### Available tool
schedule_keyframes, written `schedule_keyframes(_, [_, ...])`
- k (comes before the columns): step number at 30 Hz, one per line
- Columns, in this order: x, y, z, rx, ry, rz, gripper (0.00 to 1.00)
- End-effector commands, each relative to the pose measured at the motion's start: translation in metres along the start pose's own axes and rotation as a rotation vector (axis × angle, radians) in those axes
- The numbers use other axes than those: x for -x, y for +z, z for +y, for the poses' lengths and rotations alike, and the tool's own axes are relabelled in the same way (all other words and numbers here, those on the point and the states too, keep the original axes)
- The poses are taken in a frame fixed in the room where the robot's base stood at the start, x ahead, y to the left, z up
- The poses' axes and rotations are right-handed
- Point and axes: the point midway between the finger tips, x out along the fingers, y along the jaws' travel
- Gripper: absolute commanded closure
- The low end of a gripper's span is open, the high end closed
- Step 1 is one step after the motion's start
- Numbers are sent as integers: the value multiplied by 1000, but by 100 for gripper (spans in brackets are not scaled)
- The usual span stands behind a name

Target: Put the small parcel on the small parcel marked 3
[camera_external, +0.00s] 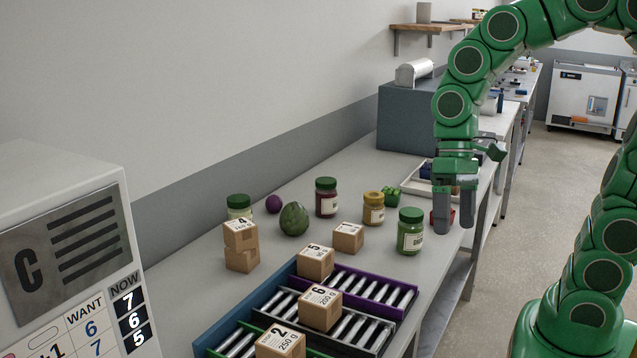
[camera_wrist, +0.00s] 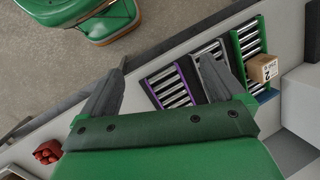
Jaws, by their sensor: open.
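Small cardboard parcels with white number labels show in the external view. Parcel 4 (camera_external: 240,236) sits on another parcel (camera_external: 241,261) whose number I cannot read. Parcel 1 (camera_external: 348,238) stands on the bench. Parcel 5 (camera_external: 315,263) is on the purple roller lane, parcel 6 (camera_external: 320,308) on the dark lane and parcel 2 (camera_external: 280,343) on the green lane. I see no readable 3. My gripper (camera_external: 453,222) is open and empty, pointing down near the bench's right edge, away from the parcels. The wrist view shows its spread fingers (camera_wrist: 165,72) and one parcel (camera_wrist: 263,68).
Jars such as the green-lidded one (camera_external: 410,232), the red jar (camera_external: 326,198) and the yellow-lidded jar (camera_external: 373,208) stand between my gripper and the parcels. A green round item (camera_external: 294,219) and a purple ball (camera_external: 273,204) are behind. A cream machine (camera_external: 62,200) stands front left.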

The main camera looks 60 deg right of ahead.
Motion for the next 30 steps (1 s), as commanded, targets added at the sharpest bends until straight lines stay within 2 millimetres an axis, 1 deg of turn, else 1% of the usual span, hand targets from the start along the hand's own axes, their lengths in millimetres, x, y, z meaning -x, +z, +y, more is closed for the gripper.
schedule_keyframes(1, [0, 11, 10, 30, 33, 13, 4])
schedule_keyframes(6, [-3, 41, 49, 124, 148, 36, 4])
schedule_keyframes(12, [-2, 67, 89, 197, 262, 53, 4])
schedule_keyframes(15, [-3, 74, 101, 215, 291, 53, 4])
schedule_keyframes(20, [-3, 78, 108, 227, 311, 49, 4])
schedule_keyframes(30, [-5, 78, 107, 230, 308, 41, 4])
